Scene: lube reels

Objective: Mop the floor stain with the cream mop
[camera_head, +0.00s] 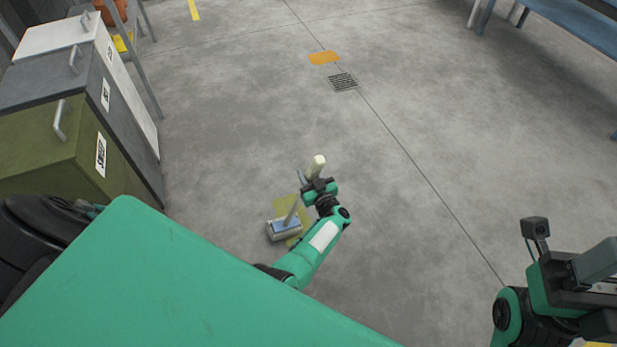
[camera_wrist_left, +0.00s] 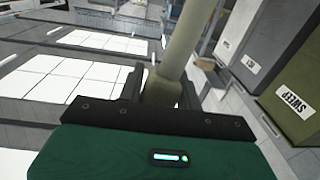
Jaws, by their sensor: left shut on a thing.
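The mop's cream handle top (camera_head: 317,163) sticks up above my left gripper (camera_head: 319,187), which is shut around the handle. In the left wrist view the cream handle (camera_wrist_left: 184,50) rises from between the jaws of my left gripper (camera_wrist_left: 160,90). The mop's grey and blue head (camera_head: 284,229) is down at the floor, over the near-left part of a yellow-olive stain (camera_head: 282,207). Part of the stain is hidden by the mop and my arm. My right gripper (camera_head: 597,268) is at the right edge, partly cut off, and its jaws cannot be made out.
Green, dark grey and white bins (camera_head: 95,170) stand along the left. An orange patch (camera_head: 324,57) and a floor drain grate (camera_head: 342,82) lie farther ahead. A blue bench (camera_head: 570,25) is at the upper right. The middle floor is clear.

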